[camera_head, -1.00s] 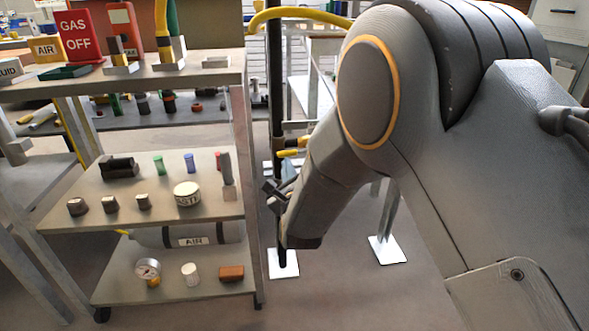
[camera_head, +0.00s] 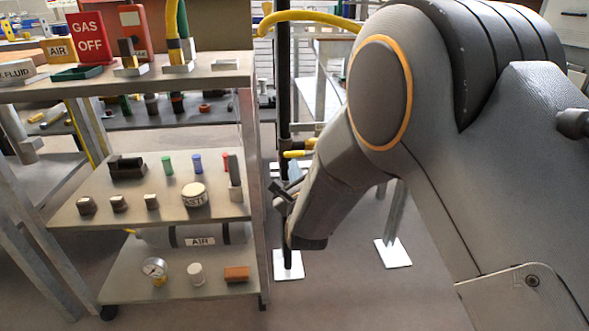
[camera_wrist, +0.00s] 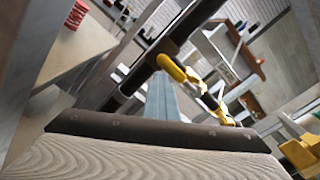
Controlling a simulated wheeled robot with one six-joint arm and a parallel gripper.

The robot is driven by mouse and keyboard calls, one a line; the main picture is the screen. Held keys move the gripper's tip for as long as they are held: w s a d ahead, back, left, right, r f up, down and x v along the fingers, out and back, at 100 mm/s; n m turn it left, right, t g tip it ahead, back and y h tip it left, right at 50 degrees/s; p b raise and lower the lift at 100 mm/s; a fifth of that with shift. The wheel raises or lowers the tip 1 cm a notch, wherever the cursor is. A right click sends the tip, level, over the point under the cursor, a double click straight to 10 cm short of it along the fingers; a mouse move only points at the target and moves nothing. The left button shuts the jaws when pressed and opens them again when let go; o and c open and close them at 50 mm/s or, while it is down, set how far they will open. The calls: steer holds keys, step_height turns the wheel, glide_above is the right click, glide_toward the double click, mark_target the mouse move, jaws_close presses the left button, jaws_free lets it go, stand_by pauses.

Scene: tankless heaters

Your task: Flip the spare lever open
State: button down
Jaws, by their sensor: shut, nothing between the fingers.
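A yellow lever handle (camera_head: 298,153) sits on a dark upright pipe (camera_head: 285,80) right of the shelf in the head view. In the wrist view the yellow handle (camera_wrist: 176,70) lies against the dark pipe (camera_wrist: 135,82), with more yellow and metal fittings further right. I cannot tell for sure which yellow part is the spare lever. My gripper (camera_head: 284,188) is near the pipe, below the handle, partly hidden by my arm. In the wrist view my gripper's blue-grey fingers (camera_wrist: 160,95) are together and empty, pointing toward the pipe just left of the handle. I cannot tell whether they touch.
A shelf unit (camera_head: 150,215) with small parts, a gauge (camera_head: 154,268) and an AIR cylinder (camera_head: 160,237) stands left of the pipe. A yellow hose (camera_head: 310,16) arches at the top. White foot plates (camera_head: 393,253) lie on the floor, which is mostly bare in front.

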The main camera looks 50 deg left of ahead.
step_height(320, 180, down, 5)
steer(key=b, duration=0.2)
steer(key=r+p+v, duration=0.1)
steer(key=p+v, duration=0.2)
steer(key=v, duration=0.8)
steer(key=shift+d, duration=0.1)
